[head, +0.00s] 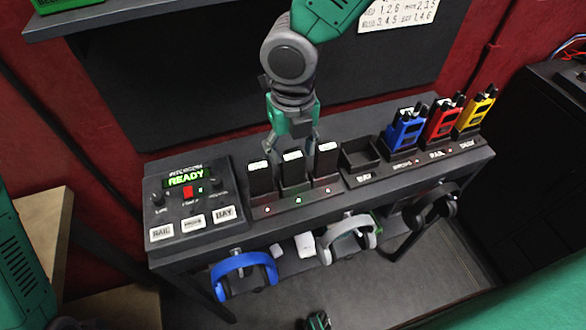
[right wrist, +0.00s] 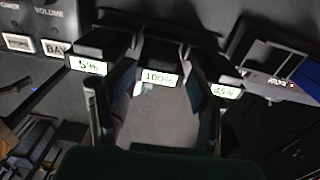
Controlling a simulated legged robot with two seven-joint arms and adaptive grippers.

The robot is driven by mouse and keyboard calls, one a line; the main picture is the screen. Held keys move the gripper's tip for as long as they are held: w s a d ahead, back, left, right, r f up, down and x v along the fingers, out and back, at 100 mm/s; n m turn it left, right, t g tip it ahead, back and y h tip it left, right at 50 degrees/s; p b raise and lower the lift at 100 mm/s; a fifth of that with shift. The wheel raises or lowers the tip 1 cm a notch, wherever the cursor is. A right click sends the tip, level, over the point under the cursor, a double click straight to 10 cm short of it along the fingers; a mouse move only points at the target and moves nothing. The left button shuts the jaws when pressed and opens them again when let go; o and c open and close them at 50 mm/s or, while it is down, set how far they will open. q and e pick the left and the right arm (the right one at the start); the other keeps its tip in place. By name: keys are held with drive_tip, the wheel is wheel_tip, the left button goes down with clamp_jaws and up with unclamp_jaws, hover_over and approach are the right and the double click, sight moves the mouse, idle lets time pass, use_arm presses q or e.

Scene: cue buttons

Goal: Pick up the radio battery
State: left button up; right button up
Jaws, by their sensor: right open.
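Three black batteries with white top labels stand in a row of charger slots: a left one (head: 261,177), a middle one (head: 293,170) and a right one (head: 326,160). In the right wrist view the middle label (right wrist: 160,77) reads 100%, the left label (right wrist: 90,64) seems to read 5% and the right label (right wrist: 224,92) seems to read 25%. My right gripper (head: 293,146) is open, pointing down just above and behind the middle battery. In the right wrist view the middle battery shows between its fingers, not gripped.
A control panel (head: 187,180) showing READY is left of the charger. An empty tray (head: 361,160) is to its right, then blue (head: 405,130), red (head: 443,122) and yellow (head: 476,110) radios. Headphones, one blue (head: 243,266), hang below the front edge.

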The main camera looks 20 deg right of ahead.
sight(291, 164)
wheel_tip(291, 164, down, 4)
drive_tip(key=shift+a+f, duration=0.1)
drive_tip(key=shift+f, duration=0.05)
drive_tip(key=c, duration=0.9)
